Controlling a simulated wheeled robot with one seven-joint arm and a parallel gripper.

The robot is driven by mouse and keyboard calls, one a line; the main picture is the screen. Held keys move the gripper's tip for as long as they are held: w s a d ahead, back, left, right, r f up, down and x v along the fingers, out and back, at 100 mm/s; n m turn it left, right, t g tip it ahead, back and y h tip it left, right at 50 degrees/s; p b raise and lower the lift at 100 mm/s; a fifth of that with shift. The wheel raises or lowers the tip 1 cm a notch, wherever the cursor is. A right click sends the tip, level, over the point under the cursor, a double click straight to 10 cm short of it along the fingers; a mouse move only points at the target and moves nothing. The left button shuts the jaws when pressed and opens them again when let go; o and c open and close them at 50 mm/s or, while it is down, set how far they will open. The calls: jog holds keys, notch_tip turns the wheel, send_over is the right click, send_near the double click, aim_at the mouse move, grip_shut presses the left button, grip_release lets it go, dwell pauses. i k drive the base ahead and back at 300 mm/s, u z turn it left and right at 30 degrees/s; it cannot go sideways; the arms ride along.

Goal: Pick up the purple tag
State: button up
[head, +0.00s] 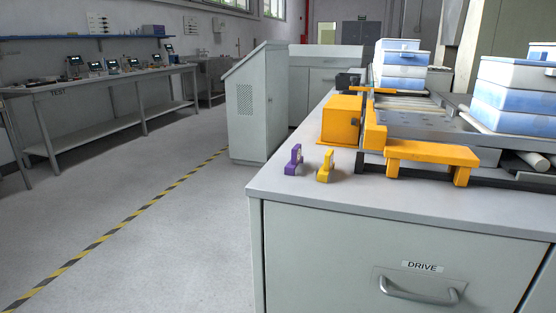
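The purple tag (293,160) stands upright on the grey top of the drive cabinet (300,190), near its left edge. It has a small pale mark on it. A yellow tag (326,166) of similar shape stands just to its right, with a small gap between them. My gripper is not in view, and nothing touches the purple tag.
An orange box (341,119) and an orange bracket (431,153) sit behind and right of the tags. Blue and white bins (514,110) stand on the conveyor. The front cabinet top is clear. Open floor (180,240) lies to the left, with a workbench (100,83) beyond.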

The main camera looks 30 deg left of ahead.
aim_at(297, 158)
jog(key=z, duration=0.05)
jog(key=k, duration=0.1)
jog(key=u, duration=2.6)
jog(key=k, duration=0.75)
jog(key=z, duration=1)
jog(key=i, duration=1)
jog(key=z, duration=0.1)
jog(key=k, duration=0.15)
jog(key=u, duration=0.75)
